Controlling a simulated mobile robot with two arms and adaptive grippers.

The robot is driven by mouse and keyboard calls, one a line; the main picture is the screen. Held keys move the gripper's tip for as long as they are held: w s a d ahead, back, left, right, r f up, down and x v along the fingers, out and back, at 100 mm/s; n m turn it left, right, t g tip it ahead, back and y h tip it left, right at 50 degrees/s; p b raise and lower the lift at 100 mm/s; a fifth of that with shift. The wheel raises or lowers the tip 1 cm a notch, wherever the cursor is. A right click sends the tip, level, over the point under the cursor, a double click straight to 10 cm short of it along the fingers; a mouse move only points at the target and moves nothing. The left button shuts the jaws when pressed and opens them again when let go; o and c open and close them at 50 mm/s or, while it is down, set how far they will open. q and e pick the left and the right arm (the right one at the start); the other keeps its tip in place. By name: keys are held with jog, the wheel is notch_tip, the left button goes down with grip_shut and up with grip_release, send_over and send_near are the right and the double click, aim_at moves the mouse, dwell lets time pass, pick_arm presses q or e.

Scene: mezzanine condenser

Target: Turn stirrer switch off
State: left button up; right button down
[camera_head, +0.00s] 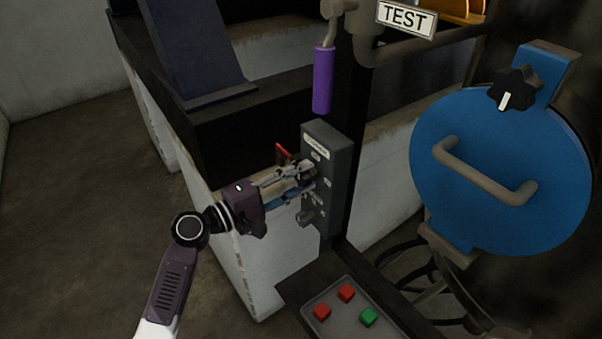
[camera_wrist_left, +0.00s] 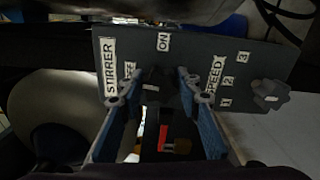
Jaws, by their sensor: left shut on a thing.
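The grey stirrer panel (camera_head: 345,178) stands upright on a dark post, and its labels STIRRER, ON and SPEED show in the left wrist view (camera_wrist_left: 195,52). The black stirrer switch (camera_wrist_left: 153,80) sits below the ON label, near the partly covered OFF label. My left gripper (camera_head: 309,180) reaches the panel from the left. Its blue-sided fingers (camera_wrist_left: 155,92) are shut on the switch from both sides. The fingers and shadow hide part of the switch, so I cannot tell its exact setting. My right gripper is in neither view.
The speed knob (camera_wrist_left: 270,95) is on the same panel, beside numbers 1, 2 and 3. A purple handle (camera_head: 323,80) hangs above the panel. A blue round door (camera_head: 480,195) stands right. Open floor lies left.

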pick_arm(q)
jog(key=shift+n, duration=0.5)
dwell(0.3)
jog(key=o, duration=1.2)
jog(key=v, duration=1.2)
